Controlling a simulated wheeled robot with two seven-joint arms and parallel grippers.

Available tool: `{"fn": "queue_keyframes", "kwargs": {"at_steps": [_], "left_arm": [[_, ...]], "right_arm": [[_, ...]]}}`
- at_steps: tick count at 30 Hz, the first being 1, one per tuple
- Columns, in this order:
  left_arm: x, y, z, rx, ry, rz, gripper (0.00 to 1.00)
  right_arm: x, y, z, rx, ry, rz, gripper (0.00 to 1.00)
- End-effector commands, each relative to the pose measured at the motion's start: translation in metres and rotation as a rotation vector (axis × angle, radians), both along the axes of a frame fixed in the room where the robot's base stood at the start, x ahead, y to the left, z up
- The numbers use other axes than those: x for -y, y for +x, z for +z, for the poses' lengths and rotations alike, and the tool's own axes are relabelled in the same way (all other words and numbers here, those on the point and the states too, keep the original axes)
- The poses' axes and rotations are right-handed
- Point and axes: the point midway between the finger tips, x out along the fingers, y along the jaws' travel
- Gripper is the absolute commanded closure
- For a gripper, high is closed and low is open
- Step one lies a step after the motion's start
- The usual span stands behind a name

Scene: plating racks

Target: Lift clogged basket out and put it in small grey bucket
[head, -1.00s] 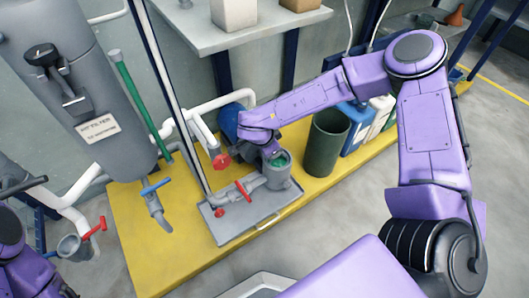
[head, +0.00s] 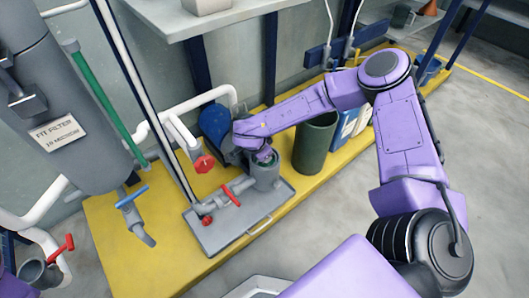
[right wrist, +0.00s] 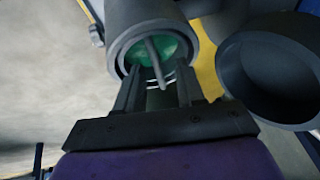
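The grey strainer pot (head: 265,176) stands open at the right end of the shallow grey tray. In the right wrist view the green clogged basket (right wrist: 172,50) sits inside the pot, with a thin grey bar across it. My right gripper (right wrist: 155,82) is at the pot's mouth, its two fingers apart with the bar's end between them. No firm contact shows. In the head view my arm partly hides the pot's mouth.
A dark green bin (head: 314,143) stands right of the pot; a large dark open container (right wrist: 270,75) shows in the right wrist view. The tray (head: 222,236) has red-handled valves. A blue motor-like body (head: 215,120) and pipes stand behind. Floor in front is clear.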

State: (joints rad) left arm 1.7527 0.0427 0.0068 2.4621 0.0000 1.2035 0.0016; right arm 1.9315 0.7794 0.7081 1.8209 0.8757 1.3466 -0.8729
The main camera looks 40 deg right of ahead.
Motion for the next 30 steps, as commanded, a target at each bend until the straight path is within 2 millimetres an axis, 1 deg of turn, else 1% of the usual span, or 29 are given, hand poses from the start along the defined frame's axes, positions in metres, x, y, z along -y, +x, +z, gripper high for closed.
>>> {"fn": "queue_keyframes", "kwargs": {"at_steps": [3,4,5,6,7,30], "left_arm": [[0.0001,0.0,0.0019,0.0,0.0,0.0,0.67],[0.0,0.0001,0.002,0.0,0.0,0.0,0.67],[0.0001,0.0,0.0019,0.0,0.0,0.0,0.67],[0.0001,0.0,0.0019,0.0,0.0,0.0,0.67],[0.0001,0.0002,0.002,0.0,0.0,0.0,0.67],[0.0001,0.0001,0.0017,0.0,0.0,0.0,0.67]], "right_arm": [[-0.0001,0.0001,0.0024,0.001,0.0,0.0,0.62],[-0.0001,0.0,0.0024,0.001,0.0,-0.001,0.68],[0.0,0.0,0.0024,0.001,0.0,-0.001,0.78],[0.0,-0.0001,0.0024,0.0,0.0,-0.001,0.91],[0.0,-0.0001,0.0024,0.0,0.0,-0.001,1.0],[0.0,-0.0002,0.0024,0.0,0.0,-0.001,1.0]]}}
